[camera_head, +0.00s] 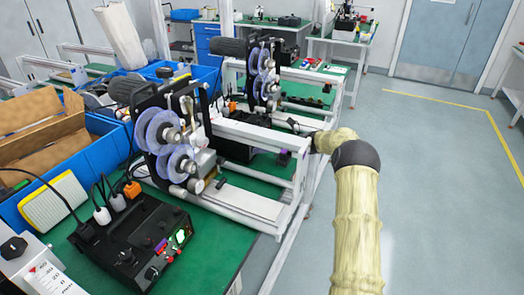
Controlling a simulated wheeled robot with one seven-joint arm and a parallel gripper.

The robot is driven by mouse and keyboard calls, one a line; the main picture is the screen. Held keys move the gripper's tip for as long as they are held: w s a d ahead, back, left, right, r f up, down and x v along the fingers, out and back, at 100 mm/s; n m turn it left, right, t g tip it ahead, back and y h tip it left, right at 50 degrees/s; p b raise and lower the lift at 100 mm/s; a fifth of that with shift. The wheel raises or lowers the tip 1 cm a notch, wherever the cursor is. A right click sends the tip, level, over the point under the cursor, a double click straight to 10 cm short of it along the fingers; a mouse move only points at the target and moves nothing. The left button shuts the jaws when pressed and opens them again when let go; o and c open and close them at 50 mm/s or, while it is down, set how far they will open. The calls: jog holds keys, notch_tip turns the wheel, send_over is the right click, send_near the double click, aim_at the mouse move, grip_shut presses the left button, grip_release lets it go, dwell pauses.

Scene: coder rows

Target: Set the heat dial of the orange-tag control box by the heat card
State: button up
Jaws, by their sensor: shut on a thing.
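A black control box (130,242) with a lit green display, small knobs and a purple mark stands on the green bench at the front left. An orange block (132,190) is among the plugs behind it; I cannot tell if it is a tag. Another dark box (235,147) sits farther back, partly hidden by a white frame. My arm in its pale yellow sleeve reaches to that frame. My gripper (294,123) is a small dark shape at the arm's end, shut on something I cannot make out. I cannot clearly identify a heat card or read any tag.
Two coder machines with purple reels (168,132) stand on white rails (240,200) along the bench. A white panel (38,280) with numbers is at the lower left corner. Blue bins (95,150) line the left. The floor (430,180) on the right is clear.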

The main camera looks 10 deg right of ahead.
jog(key=m+g+y+b, duration=0.1)
jog(key=m, duration=0.1)
jog(key=shift+w+m, duration=0.1)
jog(key=shift+m, duration=0.3)
jog(key=shift+y, duration=0.3)
jog(key=o, duration=0.7)
jog(key=shift+f, duration=0.1)
jog(key=shift+d, duration=0.1)
jog(key=v, duration=1.7)
jog(key=shift+b, duration=0.45)
jog(key=shift+d, duration=0.15)
